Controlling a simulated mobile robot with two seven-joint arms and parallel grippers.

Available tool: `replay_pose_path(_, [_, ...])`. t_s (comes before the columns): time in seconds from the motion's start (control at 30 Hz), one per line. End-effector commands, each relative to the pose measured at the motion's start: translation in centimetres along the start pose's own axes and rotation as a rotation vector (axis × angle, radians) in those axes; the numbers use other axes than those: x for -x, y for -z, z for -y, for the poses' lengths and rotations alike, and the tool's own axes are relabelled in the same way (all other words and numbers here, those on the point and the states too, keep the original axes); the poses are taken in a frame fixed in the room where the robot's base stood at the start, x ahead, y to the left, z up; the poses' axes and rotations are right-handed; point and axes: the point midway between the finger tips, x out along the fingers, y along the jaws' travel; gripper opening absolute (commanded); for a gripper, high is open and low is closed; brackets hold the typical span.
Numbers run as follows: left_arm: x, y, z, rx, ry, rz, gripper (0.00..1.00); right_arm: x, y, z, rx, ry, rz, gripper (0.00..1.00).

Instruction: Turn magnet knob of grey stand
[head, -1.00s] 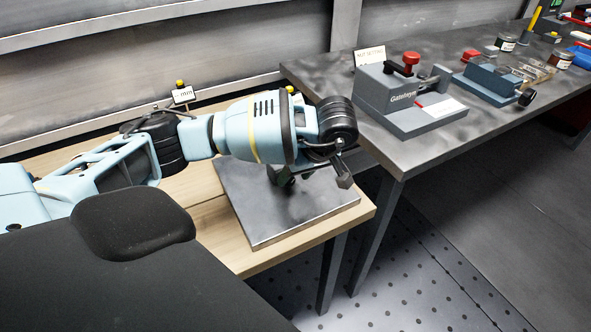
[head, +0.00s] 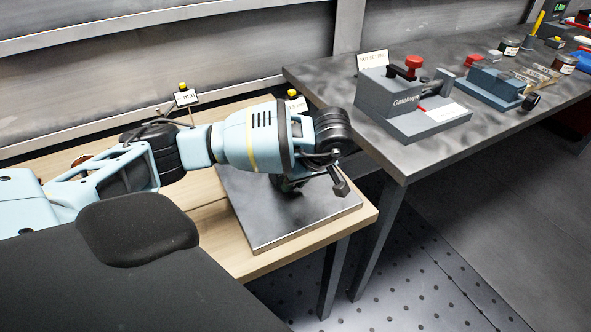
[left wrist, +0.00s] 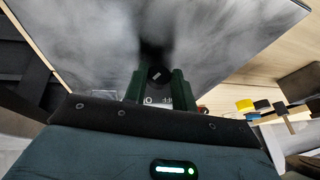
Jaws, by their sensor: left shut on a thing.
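In the left wrist view the dark green fingers of my left gripper (left wrist: 160,84) stand on either side of a round black knob (left wrist: 156,75) with a white mark, and they are shut on it. Partly hidden white lettering shows below the knob. In the head view my left gripper (head: 290,184) points down over the dark grey plate (head: 262,228) on the wooden table. The stand there is mostly hidden behind my wrist and hand, and the knob cannot be made out in that view. My right gripper is not in view.
The wooden table (head: 222,250) abuts a taller grey bench (head: 330,88), which holds a grey Gatelwyn fixture (head: 395,105) with a red knob and a blue-grey block (head: 492,88). Small cards on yellow-topped posts stand behind my arm. The front of the plate is clear.

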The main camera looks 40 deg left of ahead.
Motion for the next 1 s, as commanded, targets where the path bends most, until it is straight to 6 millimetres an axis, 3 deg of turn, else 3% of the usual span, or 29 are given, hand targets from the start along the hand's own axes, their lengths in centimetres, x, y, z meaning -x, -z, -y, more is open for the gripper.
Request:
replay_pose_path(0.27, [-0.2,0.0,0.6,0.081,-0.194,-0.002,0.04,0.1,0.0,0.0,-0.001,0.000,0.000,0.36])
replay_pose_path(0.53, [-0.7,-0.2,0.9,0.162,-0.391,0.000,0.04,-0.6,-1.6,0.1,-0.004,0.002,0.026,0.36])
replay_pose_path(1.0, [-0.3,-0.1,0.9,0.185,-0.446,0.001,0.04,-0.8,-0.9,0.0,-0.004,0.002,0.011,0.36])
